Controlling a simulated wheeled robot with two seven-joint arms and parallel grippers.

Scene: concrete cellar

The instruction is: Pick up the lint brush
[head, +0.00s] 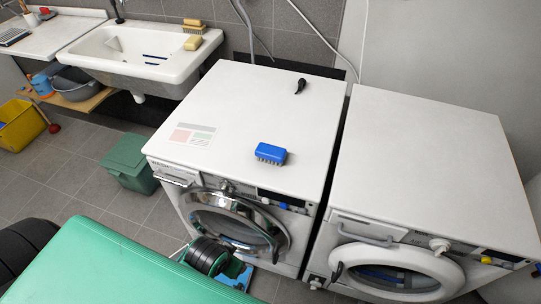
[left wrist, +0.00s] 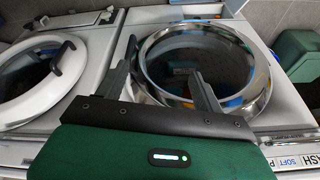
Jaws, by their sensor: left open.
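The lint brush (head: 270,153) is a small blue block with dark bristles along its lower edge. It rests on the white top of the left washing machine (head: 235,110), near its front edge, in the head view. It does not show in the left wrist view. My left gripper (left wrist: 160,76) is open and empty in the left wrist view, its two dark fingers apart with the washing machine's round chrome door behind them. I cannot make out the left gripper in the head view, and it is not touching the brush. My right gripper is in neither view.
A small black object (head: 300,86) lies near the machine top's back edge. A second washing machine (head: 430,160) with an empty top stands to the right. A green bin (head: 130,163) stands on the floor.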

